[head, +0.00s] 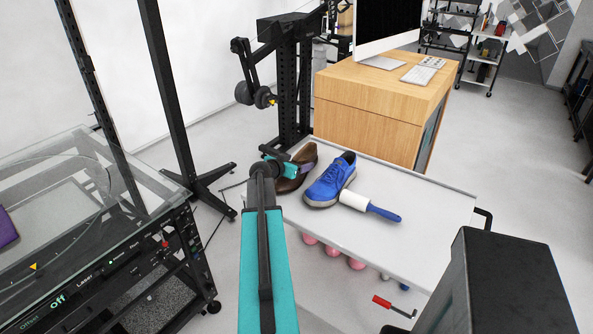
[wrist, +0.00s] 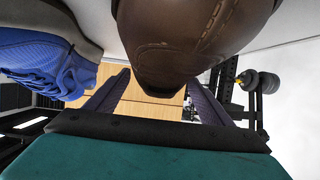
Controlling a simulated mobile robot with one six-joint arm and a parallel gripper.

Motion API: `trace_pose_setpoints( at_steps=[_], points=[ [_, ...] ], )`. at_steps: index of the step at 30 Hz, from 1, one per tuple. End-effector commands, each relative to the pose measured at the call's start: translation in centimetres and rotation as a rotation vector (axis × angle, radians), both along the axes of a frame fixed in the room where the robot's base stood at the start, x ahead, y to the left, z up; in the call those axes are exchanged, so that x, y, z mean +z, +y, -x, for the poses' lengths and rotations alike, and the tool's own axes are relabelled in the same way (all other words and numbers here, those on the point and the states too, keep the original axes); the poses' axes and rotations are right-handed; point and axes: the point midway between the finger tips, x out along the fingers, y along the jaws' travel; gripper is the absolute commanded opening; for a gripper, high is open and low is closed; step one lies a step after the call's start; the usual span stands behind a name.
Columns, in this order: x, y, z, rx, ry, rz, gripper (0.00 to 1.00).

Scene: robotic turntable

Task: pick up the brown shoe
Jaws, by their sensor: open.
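The brown leather shoe (head: 287,185) lies at the left end of the white cart top (head: 420,195), partly hidden behind my arm in the head view. In the wrist view the brown shoe (wrist: 185,35) fills the top middle, very close to the camera. My gripper (wrist: 158,95) is open, with one finger on each side of the shoe's near end in that view. In the head view my gripper (head: 306,168) is over the shoe and mostly overlaps it. I cannot tell whether the fingers touch it.
A blue shoe (head: 331,181) stands right beside the brown one, and its side shows close by in the wrist view (wrist: 42,62). A lint roller (head: 370,206) lies to its right. A wooden desk (head: 375,105) stands behind the cart. The cart's right part is clear.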

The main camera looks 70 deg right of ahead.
Motion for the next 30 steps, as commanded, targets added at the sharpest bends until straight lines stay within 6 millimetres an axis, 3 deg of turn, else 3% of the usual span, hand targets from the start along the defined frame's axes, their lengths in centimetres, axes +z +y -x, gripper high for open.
trace_pose_setpoints(
  at_steps=[12, 21, 30],
  points=[
    [0.01, 0.0, 0.06, -0.001, 0.0, 0.0, 0.73],
    [0.0, -0.01, 0.06, 0.0, 0.0, 0.0, 0.22],
    [0.13, -0.04, 0.08, 0.0, 0.0, 0.001, 0.2]
  ],
)
